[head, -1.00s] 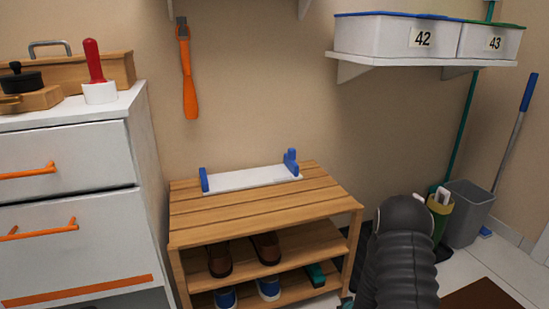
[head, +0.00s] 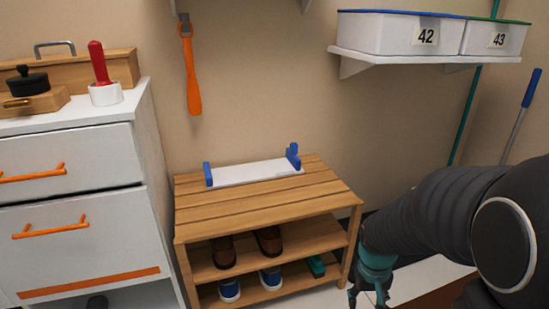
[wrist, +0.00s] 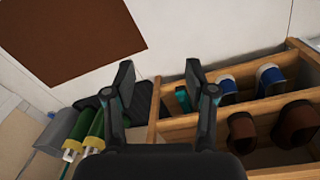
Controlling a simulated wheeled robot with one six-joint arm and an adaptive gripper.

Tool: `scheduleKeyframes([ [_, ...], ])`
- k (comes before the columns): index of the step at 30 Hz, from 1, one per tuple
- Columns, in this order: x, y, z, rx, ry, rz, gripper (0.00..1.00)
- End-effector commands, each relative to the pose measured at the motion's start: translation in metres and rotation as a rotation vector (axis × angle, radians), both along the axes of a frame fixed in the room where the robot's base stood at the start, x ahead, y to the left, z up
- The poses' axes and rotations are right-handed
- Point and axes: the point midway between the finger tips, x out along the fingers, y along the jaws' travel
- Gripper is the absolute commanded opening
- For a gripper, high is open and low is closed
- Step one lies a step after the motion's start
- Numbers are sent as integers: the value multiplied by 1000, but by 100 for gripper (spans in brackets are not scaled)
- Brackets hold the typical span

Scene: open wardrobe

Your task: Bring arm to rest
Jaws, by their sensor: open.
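My gripper (head: 369,294) is at the lower right of the head view, beside the right end of the wooden shoe rack (head: 270,207). Its tips run to the picture's bottom edge there. In the wrist view my gripper (wrist: 159,88) points down with its two dark fingers apart and nothing between them. The floor and the rack's end lie beyond the fingers. My dark arm covers the right part of the head view.
The rack holds brown shoes (head: 268,240) and blue shoes (head: 271,278); a white tray with blue ends (head: 255,173) sits on top. White drawers (head: 75,230) stand left. Bins (head: 400,34) are on a wall shelf. A brown mat (wrist: 75,35) lies on the floor.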

Motion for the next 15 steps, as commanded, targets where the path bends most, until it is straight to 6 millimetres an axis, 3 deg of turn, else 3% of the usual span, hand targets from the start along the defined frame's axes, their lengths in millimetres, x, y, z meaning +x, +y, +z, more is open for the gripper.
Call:
scheduleKeyframes([
  [1, -9, 5, 20, 3, -11, -1, 56],
  [3, -22, 12, 41, 12, -20, -5, 56],
  [15, -83, 43, 144, 51, -196, 9, 56],
])
